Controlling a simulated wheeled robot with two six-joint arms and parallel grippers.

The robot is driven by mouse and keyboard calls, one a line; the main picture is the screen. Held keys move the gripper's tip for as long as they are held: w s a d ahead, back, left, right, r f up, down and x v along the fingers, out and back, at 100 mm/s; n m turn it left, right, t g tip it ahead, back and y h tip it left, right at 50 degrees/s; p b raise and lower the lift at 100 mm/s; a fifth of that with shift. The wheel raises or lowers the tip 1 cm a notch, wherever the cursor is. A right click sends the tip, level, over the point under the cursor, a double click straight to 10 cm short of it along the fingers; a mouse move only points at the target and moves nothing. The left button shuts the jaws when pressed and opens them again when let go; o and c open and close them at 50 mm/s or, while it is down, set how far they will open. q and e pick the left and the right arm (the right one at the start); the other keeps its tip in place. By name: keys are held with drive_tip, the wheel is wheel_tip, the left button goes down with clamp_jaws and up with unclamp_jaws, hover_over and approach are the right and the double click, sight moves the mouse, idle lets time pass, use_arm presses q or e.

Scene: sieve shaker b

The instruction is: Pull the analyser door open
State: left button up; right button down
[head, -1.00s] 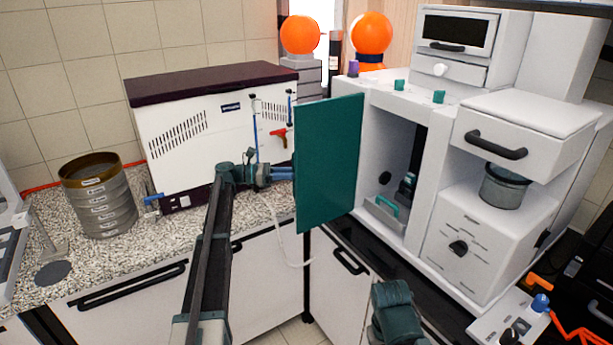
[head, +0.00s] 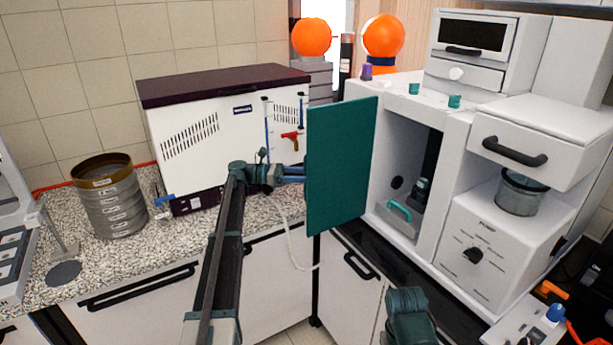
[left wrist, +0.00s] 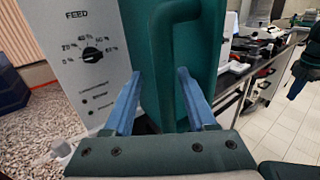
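The analyser (head: 453,128) is the white machine at the right. Its teal door (head: 342,165) stands open, swung out to the left of a compartment that shows a small tray with a teal handle (head: 400,210). My left gripper (head: 300,174) is at the door's left side. In the left wrist view the door's green bar handle (left wrist: 165,75) runs upright between the two blue fingers of my left gripper (left wrist: 158,73). The fingers are apart, with gaps showing beside the bar. Of my right arm only a teal part shows at the bottom of the head view; its fingers are not visible.
A white instrument with a dark lid (head: 235,130) stands on the speckled counter behind my left arm. A sieve stack (head: 110,200) is farther left. A white hose hangs below the door. A panel marked FEED (left wrist: 85,60) is left of the door in the wrist view.

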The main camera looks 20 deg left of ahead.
use_arm(q)
drive_tip(key=v, duration=1.4)
idle(0.4)
